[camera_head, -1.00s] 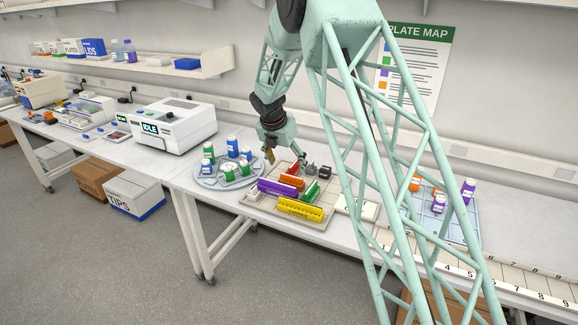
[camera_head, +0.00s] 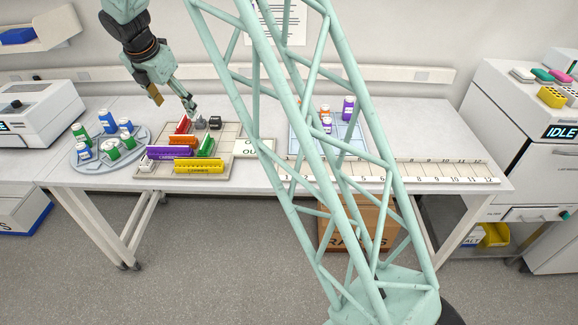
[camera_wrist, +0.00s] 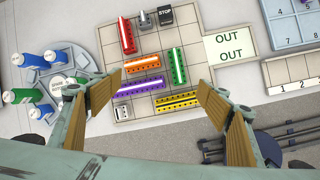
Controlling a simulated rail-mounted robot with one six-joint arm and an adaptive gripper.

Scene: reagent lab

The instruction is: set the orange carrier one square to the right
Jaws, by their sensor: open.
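The orange carrier (camera_wrist: 142,65) lies on a gridded board (camera_wrist: 98,38), between the red carrier (camera_wrist: 126,35) and the purple carrier (camera_wrist: 139,86) in the wrist view. The green carrier (camera_wrist: 178,66) stands just to its right, across its direction, with a small gap. In the head view the orange carrier (camera_head: 183,142) sits behind the purple one. The yellow carrier (camera_wrist: 177,100) is nearer the front edge. My gripper (camera_wrist: 167,118) is open and empty, its fingers wide apart above the board. In the head view my gripper (camera_head: 174,101) hangs above the board's back part.
A STOP block (camera_wrist: 165,15) and a grey knobbed piece stand at the board's back edge. A white OUT plate (camera_wrist: 229,45) adjoins the board's right side. A round rack (camera_wrist: 62,72) with blue and green bottles stands left. A blue tray (camera_head: 300,138) with bottles stands right.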

